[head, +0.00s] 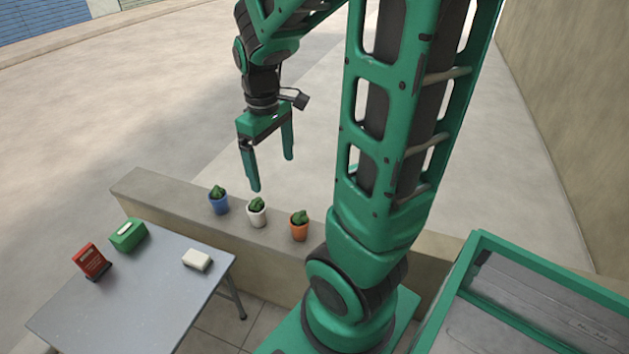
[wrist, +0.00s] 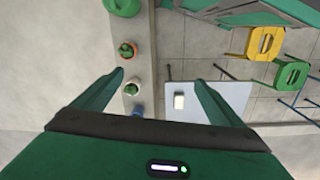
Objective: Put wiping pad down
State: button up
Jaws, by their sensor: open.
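A small cream-white block, which looks like the wiping pad (head: 197,259), lies flat on the grey table (head: 150,290) near its right end. It also shows in the wrist view (wrist: 179,102) on the pale tabletop (wrist: 208,95). My gripper (head: 272,174) is open and empty, with its fingers pointing down. It is high up, well apart from the pad and the table. In the wrist view both fingers (wrist: 159,76) are spread wide with nothing between them.
A red box-like item (head: 91,261) and a green box (head: 127,235) stand on the table's left part. Blue (head: 218,203), white (head: 257,212) and orange (head: 299,226) potted plants stand on the low wall (head: 160,192). Yellow (wrist: 264,43) and green (wrist: 291,75) stools stand beyond the table.

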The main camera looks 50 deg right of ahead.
jog(key=s+a+r+m, duration=0.1)
jog(key=s+r+m, duration=0.2)
jog(key=s+m, duration=0.5)
jog(key=s, duration=0.6)
jog(key=shift+s+y, duration=0.25)
jog(key=shift+y, duration=0.05)
